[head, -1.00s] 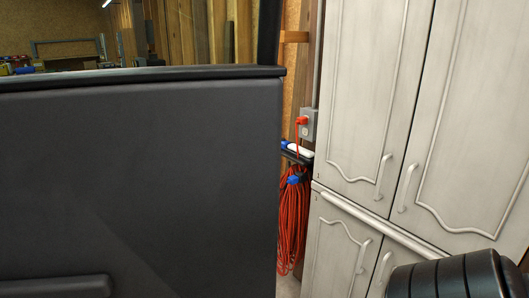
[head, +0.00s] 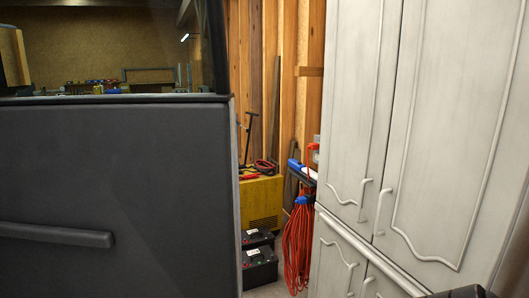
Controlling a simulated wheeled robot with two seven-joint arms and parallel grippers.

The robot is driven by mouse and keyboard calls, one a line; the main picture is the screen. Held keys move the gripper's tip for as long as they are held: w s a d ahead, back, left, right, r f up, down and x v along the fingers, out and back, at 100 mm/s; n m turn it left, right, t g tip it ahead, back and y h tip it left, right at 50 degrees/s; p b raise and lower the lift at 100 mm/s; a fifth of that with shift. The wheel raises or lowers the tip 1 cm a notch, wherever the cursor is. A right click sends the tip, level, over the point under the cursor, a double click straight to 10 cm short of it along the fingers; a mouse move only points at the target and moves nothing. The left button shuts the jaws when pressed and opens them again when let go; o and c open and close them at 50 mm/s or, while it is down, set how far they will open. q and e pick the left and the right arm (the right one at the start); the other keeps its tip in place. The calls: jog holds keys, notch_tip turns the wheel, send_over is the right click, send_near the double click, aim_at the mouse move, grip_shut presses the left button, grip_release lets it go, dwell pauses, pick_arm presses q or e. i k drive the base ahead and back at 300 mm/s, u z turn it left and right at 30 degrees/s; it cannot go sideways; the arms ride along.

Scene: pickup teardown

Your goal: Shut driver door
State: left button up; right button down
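The driver door (head: 130,170) fills the left of the head view. I see a dark grey panel with a long raised bar (head: 55,235) low on its left. Its window (head: 110,50) is above, with the workshop visible through the glass. The door's upright right edge is near the picture's middle. Its hinges, latch and the rest of the truck are not in view. Neither of my grippers is in view. Only a dark piece, likely of my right arm, shows at the bottom right edge.
Pale cabinets (head: 440,130) stand close on the right. The gap is narrow.

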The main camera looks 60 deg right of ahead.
aim_at(110, 187)
jog(key=z, duration=1.05)
jog(key=i, duration=0.9)
jog(key=z, duration=0.8)
